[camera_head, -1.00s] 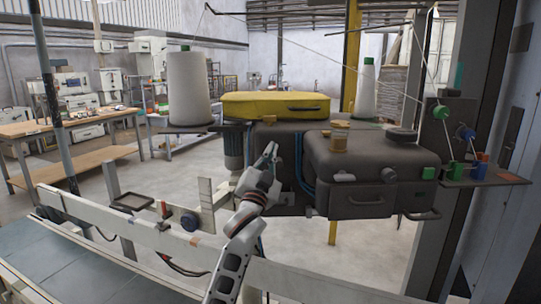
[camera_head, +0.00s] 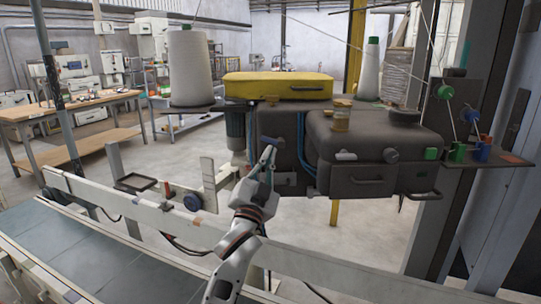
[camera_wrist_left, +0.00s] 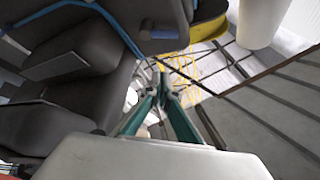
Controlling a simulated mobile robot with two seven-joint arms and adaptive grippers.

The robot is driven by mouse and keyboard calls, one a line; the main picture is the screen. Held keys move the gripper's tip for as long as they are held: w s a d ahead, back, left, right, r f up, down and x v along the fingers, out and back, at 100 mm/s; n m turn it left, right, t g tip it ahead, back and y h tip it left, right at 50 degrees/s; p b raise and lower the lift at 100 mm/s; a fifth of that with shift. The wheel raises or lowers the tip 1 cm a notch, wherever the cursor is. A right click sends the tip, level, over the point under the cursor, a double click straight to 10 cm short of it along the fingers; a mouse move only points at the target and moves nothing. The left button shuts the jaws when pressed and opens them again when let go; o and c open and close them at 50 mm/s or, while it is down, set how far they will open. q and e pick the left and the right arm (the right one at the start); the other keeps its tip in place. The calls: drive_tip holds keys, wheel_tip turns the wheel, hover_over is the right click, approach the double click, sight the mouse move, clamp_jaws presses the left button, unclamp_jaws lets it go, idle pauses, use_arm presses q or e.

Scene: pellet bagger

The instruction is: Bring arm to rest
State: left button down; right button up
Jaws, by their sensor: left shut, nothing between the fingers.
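My left arm comes up from the bottom middle of the head view. Its gripper (camera_head: 268,158) is shut and empty, with the fingers pointing up in front of the dark machine (camera_head: 375,158). In the left wrist view the two greenish fingers (camera_wrist_left: 160,95) meet at their tips, and nothing shows between them. The dark machine body fills the left of that view. I cannot tell the exact gap between the gripper and the machine. My right gripper is not in view.
A yellow cover (camera_head: 277,86) and a large white thread cone (camera_head: 189,68) sit on top of the machine. A white rail (camera_head: 150,218) and a conveyor (camera_head: 60,250) run across the front left. A wooden workbench (camera_head: 70,110) stands at the back left, with open floor between.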

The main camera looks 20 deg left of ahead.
use_arm(q)
drive_tip(key=s+d+f+g+h, duration=0.1)
drive_tip(key=s+f+g, duration=0.15)
drive_tip(key=f, duration=0.75)
drive_tip(key=s+d+f+g+h, duration=0.15)
drive_tip(key=s+f, duration=0.25)
drive_tip(key=f, duration=0.5)
drive_tip(key=s+d+f+g+h, duration=0.1)
drive_tip(key=s+f+g, duration=0.15)
drive_tip(key=f, duration=0.75)
drive_tip(key=s+d+f+g+h, duration=0.1)
drive_tip(key=s+d+f+g, duration=0.1)
drive_tip(key=s+f, duration=0.9)
drive_tip(key=s+d+f+n+g+h, duration=0.1)
drive_tip(key=s+d+f+g, duration=0.2)
drive_tip(key=s+f, duration=0.8)
drive_tip(key=s+g, duration=0.1)
drive_tip(key=s, duration=0.2)
drive_tip(key=shift+f, duration=0.3)
drive_tip(key=shift+d, duration=0.1)
